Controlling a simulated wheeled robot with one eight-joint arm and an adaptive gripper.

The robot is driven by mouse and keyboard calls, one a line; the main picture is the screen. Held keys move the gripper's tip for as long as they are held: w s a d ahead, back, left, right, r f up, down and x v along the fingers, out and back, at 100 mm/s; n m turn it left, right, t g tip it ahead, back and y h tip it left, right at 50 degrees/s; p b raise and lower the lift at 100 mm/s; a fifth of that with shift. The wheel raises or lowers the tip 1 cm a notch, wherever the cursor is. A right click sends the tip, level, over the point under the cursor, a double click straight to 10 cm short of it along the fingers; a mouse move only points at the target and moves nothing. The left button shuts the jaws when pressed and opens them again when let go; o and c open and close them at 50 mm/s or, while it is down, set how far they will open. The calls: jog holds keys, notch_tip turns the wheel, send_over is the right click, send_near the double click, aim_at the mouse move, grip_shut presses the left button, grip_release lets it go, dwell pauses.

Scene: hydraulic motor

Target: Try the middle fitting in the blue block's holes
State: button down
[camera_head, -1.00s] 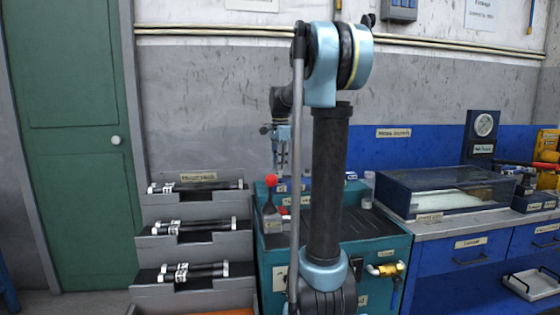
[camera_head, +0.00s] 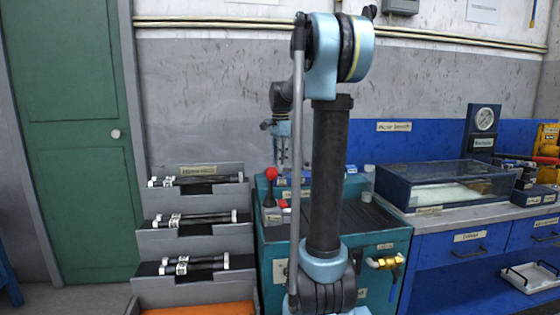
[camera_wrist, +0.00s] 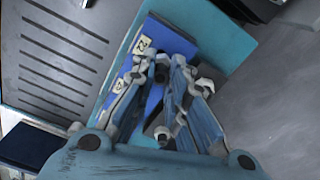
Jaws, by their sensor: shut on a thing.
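The blue block (camera_wrist: 154,96) lies under my gripper in the wrist view, with small pale labels along its left edge. In the head view, the block shows only as a small blue strip (camera_head: 306,181) on the teal bench. My gripper (camera_wrist: 161,68) is shut on a small grey piece, taken to be the middle fitting, over the block's upper part. The fingers hide most of this piece. I cannot tell whether it is in a hole or above it. My gripper (camera_head: 281,165) points down at the bench's back in the head view.
The teal bench (camera_head: 335,258) has a red-knobbed lever (camera_head: 271,174) at its left and a ribbed top. A grey stepped rack (camera_head: 193,246) with black rods stands at left. A glass-sided tank (camera_head: 440,187) sits on the counter at right.

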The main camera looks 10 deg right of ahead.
jog(key=shift+f, duration=1.6)
dwell(1.2)
jog(key=c, duration=1.5)
grip_release()
notch_tip(320, 180, up, 12)
jog(key=shift+f, duration=0.1)
